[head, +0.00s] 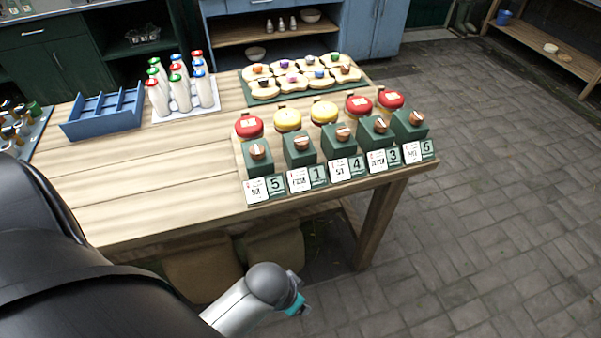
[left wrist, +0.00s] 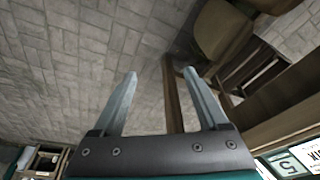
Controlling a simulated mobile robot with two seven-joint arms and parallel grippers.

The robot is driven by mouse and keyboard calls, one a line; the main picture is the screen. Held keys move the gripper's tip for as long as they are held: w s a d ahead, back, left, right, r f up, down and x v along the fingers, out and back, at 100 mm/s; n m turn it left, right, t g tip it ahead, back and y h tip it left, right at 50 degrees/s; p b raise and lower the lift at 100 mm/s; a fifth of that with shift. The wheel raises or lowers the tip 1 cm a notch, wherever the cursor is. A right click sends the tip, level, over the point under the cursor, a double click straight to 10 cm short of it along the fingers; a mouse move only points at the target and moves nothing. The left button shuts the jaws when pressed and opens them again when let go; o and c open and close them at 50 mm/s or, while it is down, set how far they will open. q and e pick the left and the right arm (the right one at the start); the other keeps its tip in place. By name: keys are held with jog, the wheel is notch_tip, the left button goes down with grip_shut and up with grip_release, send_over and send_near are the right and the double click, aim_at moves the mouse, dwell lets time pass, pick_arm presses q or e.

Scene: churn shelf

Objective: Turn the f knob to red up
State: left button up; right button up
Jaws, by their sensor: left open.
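Several green boxes with copper-coloured knobs stand in a row along the table's right front edge in the head view: first (head: 257,151), second (head: 302,142), third (head: 343,132), fourth (head: 380,125) and fifth (head: 415,118). Each has a small printed card and a number plate in front. The card print is too small to tell which knob is f, and the knobs' red marks are not clear. My left gripper (left wrist: 160,76) is open and empty, over the floor beside the table. My right gripper is not in view.
Red and yellow round-topped items (head: 324,112) stand just behind the boxes. A green tray (head: 262,101) of topped slices, white bottles (head: 181,90) and a blue rack (head: 104,113) are farther back. The table's (head: 140,190) left front is clear. Sacks (head: 203,268) sit below it.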

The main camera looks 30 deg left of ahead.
pick_arm(q)
jog(key=w+d+r+t+h+p, duration=0.1)
jog(key=w+r+p, duration=0.35)
jog(key=r, duration=1.05)
notch_tip(320, 180, up, 16)
jog(key=n+y, duration=0.2)
jog(key=n, duration=0.1)
send_over(301, 139)
jog(key=s, duration=0.6)
jog(key=shift+t, duration=0.3)
jog(key=b+x, duration=0.1)
jog(key=x, duration=0.4)
jog(key=b+x, duration=0.1)
jog(key=x, duration=0.4)
jog(key=d+b+x, duration=0.1)
jog(key=x, duration=0.4)
jog(key=shift+s+f, duration=0.1)
jog(key=shift+s, duration=0.2)
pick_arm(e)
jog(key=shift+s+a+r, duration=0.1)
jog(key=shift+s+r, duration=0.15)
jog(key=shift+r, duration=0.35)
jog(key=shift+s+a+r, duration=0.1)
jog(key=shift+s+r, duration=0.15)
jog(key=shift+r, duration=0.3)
pick_arm(q)
jog(key=shift+c, duration=0.4)
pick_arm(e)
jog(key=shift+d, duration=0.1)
